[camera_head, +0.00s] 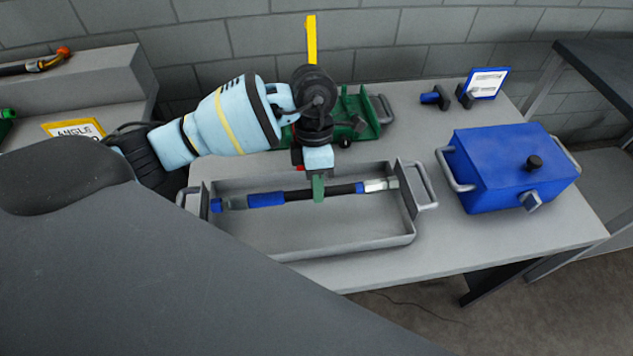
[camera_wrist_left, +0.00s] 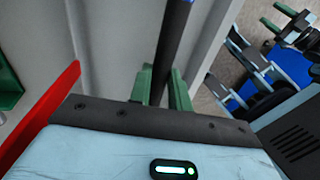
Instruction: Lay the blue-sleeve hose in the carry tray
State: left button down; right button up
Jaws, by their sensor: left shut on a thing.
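The blue-sleeve hose (camera_head: 267,199) is a black hose with a blue sleeve at its left part and a silvery fitting at its right end. It lies level over the grey carry tray (camera_head: 345,243), within the tray's outline in the head view. I cannot tell whether it touches the tray floor. My left gripper (camera_head: 318,188) points down and is shut on the hose near its middle. In the left wrist view the hose (camera_wrist_left: 174,40) runs between the green fingers (camera_wrist_left: 160,85).
A blue box (camera_head: 505,165) with handles stands right of the tray. A green holder (camera_head: 360,115) stands behind the tray. Blue and black parts (camera_head: 432,97) and a small sign (camera_head: 489,82) are at the back right. An angle sign (camera_head: 75,129) is at left. The front table strip is clear.

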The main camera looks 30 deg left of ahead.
aim_at(317, 217)
pick_arm(q)
jog(key=shift+f+b, duration=0.7)
jog(key=shift+f, duration=0.9)
jog(key=shift+f+b, duration=0.7)
jog(key=shift+f, duration=0.85)
pick_arm(e)
jog(key=f, duration=0.1)
jog(key=s+f, duration=0.1)
jog(key=f, duration=0.1)
jog(key=shift+s+a+f+g, duration=0.15)
jog(key=shift+s+f+g, duration=0.15)
jog(key=shift+s, duration=0.1)
jog(key=shift+w+r, duration=0.1)
jog(key=shift+r, duration=0.05)
pick_arm(q)
jog(key=shift+f, duration=0.15)
jog(key=c, duration=1.2)
grip_release()
jog(key=shift+s, duration=0.1)
